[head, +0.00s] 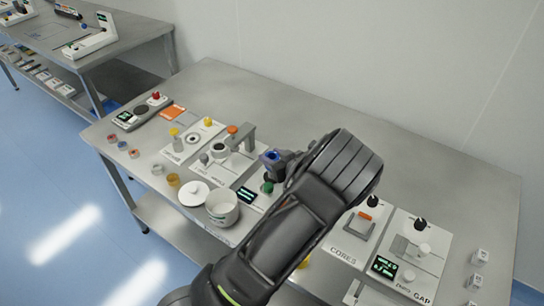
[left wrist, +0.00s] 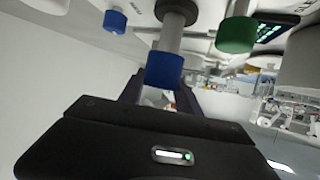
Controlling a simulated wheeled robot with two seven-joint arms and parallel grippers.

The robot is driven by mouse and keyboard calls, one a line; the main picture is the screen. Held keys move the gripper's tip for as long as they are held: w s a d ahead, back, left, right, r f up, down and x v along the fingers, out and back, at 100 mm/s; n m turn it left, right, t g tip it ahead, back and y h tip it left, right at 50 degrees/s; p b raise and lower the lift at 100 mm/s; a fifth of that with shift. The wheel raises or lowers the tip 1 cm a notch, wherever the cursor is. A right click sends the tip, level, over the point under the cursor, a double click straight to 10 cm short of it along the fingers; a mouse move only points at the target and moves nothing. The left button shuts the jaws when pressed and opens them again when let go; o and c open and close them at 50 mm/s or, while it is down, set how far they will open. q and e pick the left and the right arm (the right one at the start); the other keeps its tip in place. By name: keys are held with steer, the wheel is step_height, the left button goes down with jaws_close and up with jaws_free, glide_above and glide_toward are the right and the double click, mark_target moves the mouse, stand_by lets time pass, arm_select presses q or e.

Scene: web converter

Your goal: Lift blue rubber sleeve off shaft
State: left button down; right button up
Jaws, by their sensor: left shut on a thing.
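The blue rubber sleeve (left wrist: 164,70) shows in the left wrist view around the end of a grey shaft (left wrist: 172,35), which runs to a dark round hub (left wrist: 181,10). In the head view the sleeve (head: 271,155) is a small blue ring just left of my gripper's tip. My left gripper (head: 280,160) is shut on the sleeve, with its fingers (left wrist: 160,95) partly hidden behind the sleeve and the gripper body. I cannot tell whether the sleeve has shifted along the shaft. My right gripper is not in view.
A green knob (left wrist: 237,34) and a blue knob (left wrist: 115,20) flank the shaft in the left wrist view. Panels marked CORES and GAP lie right. The table's back is clear.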

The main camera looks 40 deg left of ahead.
arm_select(q)
steer(key=shift+r+p, duration=1.2)
steer(key=shift+r, duration=0.2)
stand_by(0.4)
steer(key=shift+r, duration=2)
steer(key=shift+w+d, duration=0.1)
